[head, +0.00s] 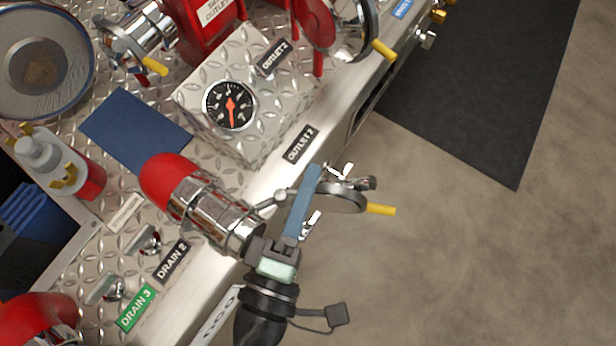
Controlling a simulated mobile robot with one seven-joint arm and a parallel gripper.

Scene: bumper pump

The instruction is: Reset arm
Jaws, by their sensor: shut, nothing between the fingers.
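My gripper (274,250) is at the lower middle of the head view, at the front edge of the metal panel. It is shut with nothing held. It is just below a chrome outlet fitting (222,212) with a red cap (166,182), and overlaps its lower end in the picture; I cannot tell whether they touch. I cannot tell what the bar is attached to.
A pressure gauge (230,104) sits on the diamond-plate panel (200,150). The floor (470,260) at right is clear, with a dark mat (490,90).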

